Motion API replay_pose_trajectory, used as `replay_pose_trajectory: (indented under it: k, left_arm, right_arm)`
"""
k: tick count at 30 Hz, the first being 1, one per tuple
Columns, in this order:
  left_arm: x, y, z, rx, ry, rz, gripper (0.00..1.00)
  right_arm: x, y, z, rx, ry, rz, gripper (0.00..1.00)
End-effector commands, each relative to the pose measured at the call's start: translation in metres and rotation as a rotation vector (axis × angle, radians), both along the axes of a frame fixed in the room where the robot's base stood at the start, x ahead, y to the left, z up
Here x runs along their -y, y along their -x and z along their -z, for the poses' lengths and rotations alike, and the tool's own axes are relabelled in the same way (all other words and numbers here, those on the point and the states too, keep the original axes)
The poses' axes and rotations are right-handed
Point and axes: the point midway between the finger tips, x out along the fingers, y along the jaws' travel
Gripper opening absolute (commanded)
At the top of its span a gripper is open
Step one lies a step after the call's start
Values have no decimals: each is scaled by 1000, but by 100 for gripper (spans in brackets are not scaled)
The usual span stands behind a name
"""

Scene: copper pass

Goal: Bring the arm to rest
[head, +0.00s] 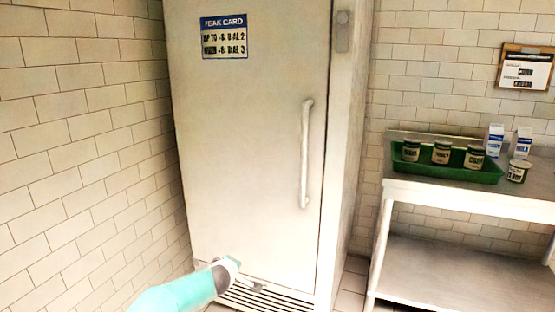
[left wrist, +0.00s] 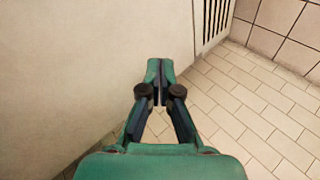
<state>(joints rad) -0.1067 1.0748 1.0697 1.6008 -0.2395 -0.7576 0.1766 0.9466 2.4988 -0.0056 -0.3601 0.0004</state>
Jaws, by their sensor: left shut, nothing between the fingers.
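My left arm (head: 185,292) comes in low in the head view, in front of the bottom of a closed white fridge door (head: 250,130). In the left wrist view my left gripper (left wrist: 159,72) is shut, its fingertips together with nothing between them. Tiled floor (left wrist: 235,115) shows beyond the fingers, and a pale flat surface fills the left side of that view. My right gripper is in neither view.
The fridge has a vertical handle (head: 306,155), a sign (head: 224,37) and a bottom vent grille (head: 262,299). At the right, a steel table (head: 470,197) holds a green tray (head: 483,178) with jars, plus cartons (head: 495,140) and a tub (head: 518,171). A clipboard (head: 524,70) hangs above.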

Motion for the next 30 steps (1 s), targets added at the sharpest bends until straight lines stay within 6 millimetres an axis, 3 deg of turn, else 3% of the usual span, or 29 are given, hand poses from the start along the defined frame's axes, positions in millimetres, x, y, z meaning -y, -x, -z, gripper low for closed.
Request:
replay_pose_trajectory:
  k: [1,6,8,13,18,24,28,30]
  left_arm:
    - [-18,19,34,-67,-51,15,0]
    - [-56,100,130,-271,-207,126,0]
    - [-64,136,158,-339,-249,181,0]
    - [-68,251,220,-515,-326,384,0]
    - [-48,364,245,-630,-331,619,0]
    - [-13,461,242,-683,-288,854,0]
    - [6,507,233,-692,-238,967,0]
    - [10,504,231,-679,-207,939,0]
  right_arm:
    - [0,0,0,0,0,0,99]
    - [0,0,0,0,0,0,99]
    - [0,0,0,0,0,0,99]
    - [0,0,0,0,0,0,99]
    - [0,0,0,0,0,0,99]
    - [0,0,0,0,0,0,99]
    - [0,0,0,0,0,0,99]
    - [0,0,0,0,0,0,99]
